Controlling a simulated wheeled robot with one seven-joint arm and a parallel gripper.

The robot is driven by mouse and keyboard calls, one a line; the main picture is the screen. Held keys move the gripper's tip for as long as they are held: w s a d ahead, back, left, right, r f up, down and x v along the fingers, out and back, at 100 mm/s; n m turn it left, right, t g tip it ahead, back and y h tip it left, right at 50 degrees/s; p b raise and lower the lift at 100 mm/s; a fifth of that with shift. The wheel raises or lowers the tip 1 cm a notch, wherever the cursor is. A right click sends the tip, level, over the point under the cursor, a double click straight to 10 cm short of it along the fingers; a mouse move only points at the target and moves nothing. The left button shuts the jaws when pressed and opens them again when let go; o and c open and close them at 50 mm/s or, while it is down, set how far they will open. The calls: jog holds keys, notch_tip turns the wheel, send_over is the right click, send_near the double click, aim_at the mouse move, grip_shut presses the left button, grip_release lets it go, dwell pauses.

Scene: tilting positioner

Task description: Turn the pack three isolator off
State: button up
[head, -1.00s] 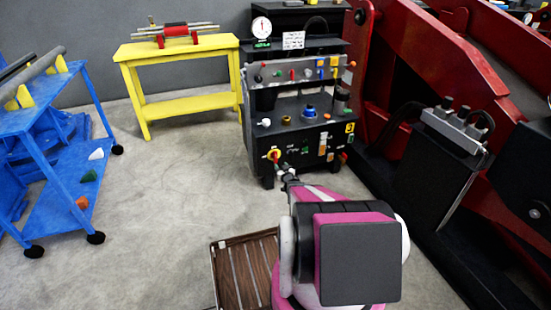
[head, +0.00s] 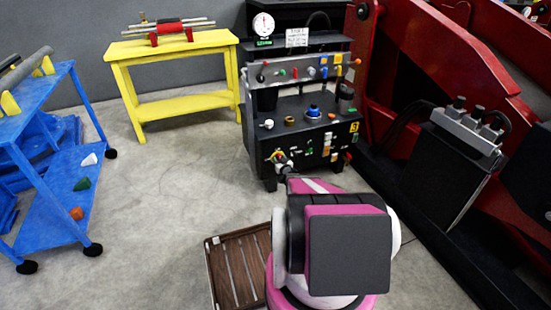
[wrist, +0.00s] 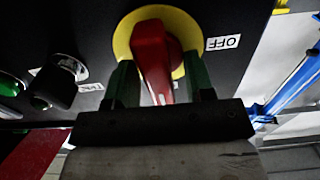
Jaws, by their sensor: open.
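The isolator is a red rotary handle (wrist: 152,62) on a yellow round plate (wrist: 124,37), set in a black panel. In the wrist view an OFF label (wrist: 223,42) sits to the right of the plate. My gripper (wrist: 160,82) is open, with one green finger on each side of the red handle. I cannot tell whether the fingers touch it. In the head view my gripper (head: 284,166) is at the lower left front of the black cabinet (head: 340,138), which bears a yellow 3. My gripper and arm mostly hide the isolator there.
Beside the isolator are a black knob (wrist: 55,88) and a green button (wrist: 40,103). A yellow bench (head: 180,95) stands to the left, a blue trolley (head: 60,170) at far left, and a red machine frame (head: 425,60) to the right.

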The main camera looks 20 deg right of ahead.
jog(key=shift+c, duration=0.3)
grip_shut()
jog(key=shift+n, duration=0.4)
jog(key=n, duration=0.3)
jog(key=shift+a+n, duration=0.15)
jog(key=shift+n, duration=0.15)
jog(key=n, duration=0.4)
jog(key=shift+a+f+n, duration=0.1)
jog(key=shift+f+n, duration=0.05)
jog(key=shift+n, duration=0.15)
jog(key=n, duration=0.4)
jog(key=shift+a+f+n, duration=0.1)
jog(key=shift+n, duration=0.2)
jog(key=n, duration=0.4)
jog(key=shift+f, duration=0.15)
jog(key=shift+n, duration=0.3)
